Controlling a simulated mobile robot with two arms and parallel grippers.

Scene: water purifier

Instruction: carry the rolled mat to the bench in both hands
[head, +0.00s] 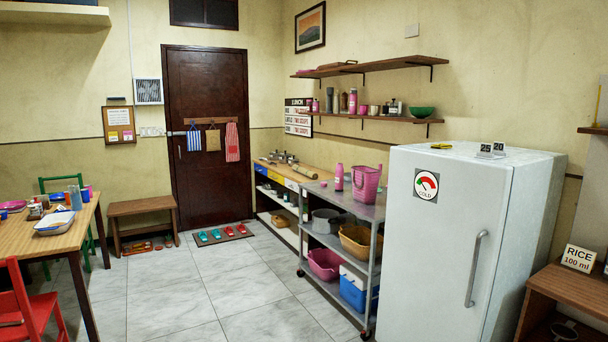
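The wooden bench (141,208) stands against the back wall, left of the dark brown door, and its top is bare. Footwear lies on the floor under and beside it. I cannot make out a rolled mat anywhere in the head view. A flat dark mat (248,231) with red and teal slippers on it lies on the floor in front of the door. Neither of my grippers is in view.
A dining table (73,237) with dishes and a red chair (31,305) are at left. A grey wheeled cart (340,206) and a white fridge (440,240) stand at right, with a wooden counter (318,184) behind the cart. The tiled floor between is clear.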

